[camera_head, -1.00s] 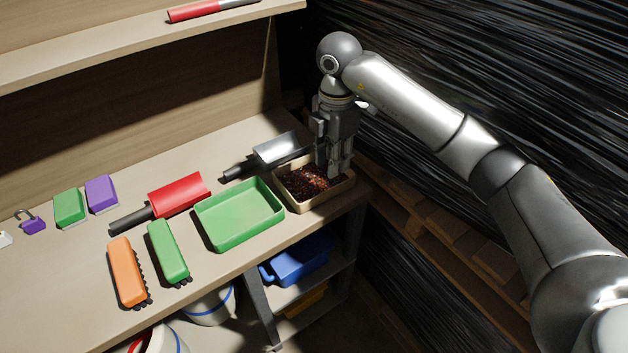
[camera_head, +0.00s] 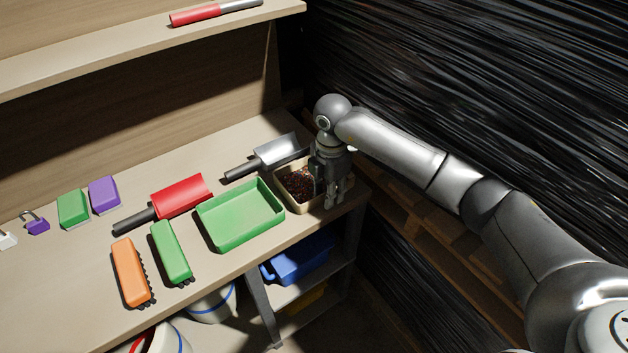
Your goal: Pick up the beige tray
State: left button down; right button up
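The beige tray (camera_head: 295,207) sits at the right end of the workbench and holds dark reddish-brown scrap (camera_head: 298,184). My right gripper (camera_head: 329,196) points down at the tray's right side, with its fingers low at the right wall. The fingers hide part of that wall, and I cannot tell whether they grip the rim or are only beside it. The tray rests on the bench. My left gripper is not in view.
A green tray (camera_head: 240,240) stands just left of the beige tray. A metal scoop (camera_head: 278,151) lies behind it, close to my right gripper. A red scoop (camera_head: 181,195), green brush (camera_head: 171,252) and orange brush (camera_head: 130,272) lie further left. Black-wrapped pallets stand to the right.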

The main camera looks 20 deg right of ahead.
jog(key=shift+c, duration=0.2)
grip_shut()
jog(key=shift+w+r, duration=0.1)
jog(key=shift+r, duration=0.05)
